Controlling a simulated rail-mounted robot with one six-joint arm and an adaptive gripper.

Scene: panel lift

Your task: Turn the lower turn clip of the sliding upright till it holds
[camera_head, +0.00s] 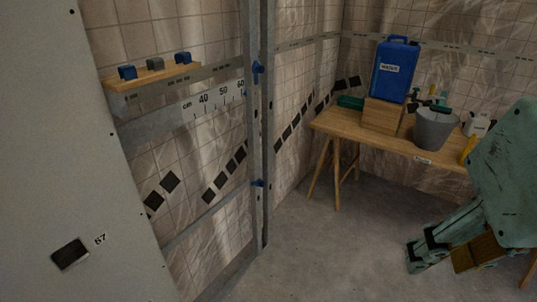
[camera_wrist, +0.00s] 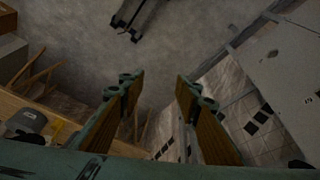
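The sliding upright (camera_head: 265,140) is a tall grey metal profile standing against the tiled wall. Its lower turn clip (camera_head: 258,183) is a small blue piece low on the upright, too small to tell its exact angle. A second blue clip (camera_head: 257,68) sits higher on the same upright. My gripper (camera_head: 440,257) is at the lower right in the head view, well to the right of the upright and apart from the clip. In the wrist view my gripper (camera_wrist: 158,80) is open, with nothing between its wood-faced fingers. I cannot make out the clip there.
A wooden bench (camera_head: 375,140) carries a blue canister (camera_head: 391,72) on a wooden block and a grey bucket (camera_head: 435,130). A large pale panel (camera_head: 70,150) stands at left. A wooden shelf (camera_head: 155,77) holds small blocks. The floor (camera_head: 320,240) before the upright is clear.

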